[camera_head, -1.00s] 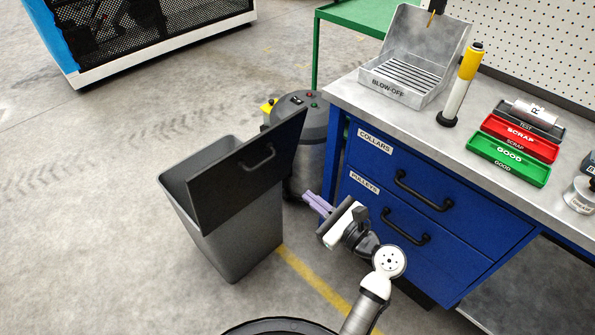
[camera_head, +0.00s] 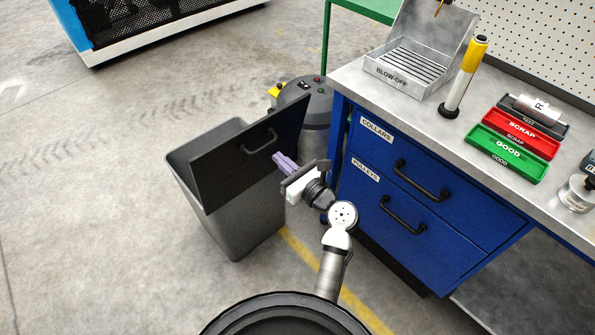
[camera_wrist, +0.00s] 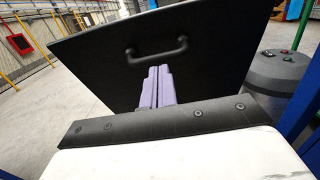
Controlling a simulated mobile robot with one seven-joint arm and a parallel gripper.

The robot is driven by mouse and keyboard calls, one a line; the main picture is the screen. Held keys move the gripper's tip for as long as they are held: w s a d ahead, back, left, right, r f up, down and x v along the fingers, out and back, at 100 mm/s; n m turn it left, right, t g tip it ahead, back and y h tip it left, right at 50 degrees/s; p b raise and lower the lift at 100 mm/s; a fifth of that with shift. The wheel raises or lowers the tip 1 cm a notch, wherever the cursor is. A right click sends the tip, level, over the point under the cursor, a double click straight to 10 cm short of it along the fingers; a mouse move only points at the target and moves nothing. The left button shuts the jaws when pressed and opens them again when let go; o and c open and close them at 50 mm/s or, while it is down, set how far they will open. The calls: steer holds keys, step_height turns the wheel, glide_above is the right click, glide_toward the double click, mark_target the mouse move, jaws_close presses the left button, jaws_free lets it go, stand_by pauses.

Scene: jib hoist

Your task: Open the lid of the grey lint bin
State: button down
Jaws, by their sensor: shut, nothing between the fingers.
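The grey lint bin (camera_head: 240,225) stands on the floor left of the blue cabinet. Its black lid (camera_head: 220,175) is raised and tilted, with part of the bin's opening showing behind it at the left. The lid's black handle (camera_head: 258,142) is on the face toward me; in the wrist view the lid (camera_wrist: 215,70) fills the middle and the handle (camera_wrist: 157,52) is just beyond my fingertips. My gripper (camera_head: 280,161) has its purple fingers shut and empty, close to the lid's right part. Whether the fingertips (camera_wrist: 157,72) touch the lid, I cannot tell.
The blue cabinet (camera_head: 420,235) with black-handled drawers stands close at the right of my arm. A grey canister (camera_head: 305,105) with buttons on top stands behind the lid. Open floor (camera_head: 80,200) lies left of the bin.

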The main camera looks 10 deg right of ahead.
mark_target(258, 133)
steer(key=shift+x, duration=1.45)
steer(key=w+a+r+p, duration=0.1)
steer(key=w+a+p, duration=0.1)
steer(key=p, duration=0.1)
steer(key=w+a+r+p, duration=0.1)
steer(key=w+p, duration=0.1)
steer(key=shift+w+r, duration=0.15)
steer(key=shift+r, duration=0.2)
steer(key=shift+w+a, duration=0.25)
steer(key=shift+w, duration=0.1)
steer(key=shift+f, duration=0.1)
steer(key=shift+s, duration=0.1)
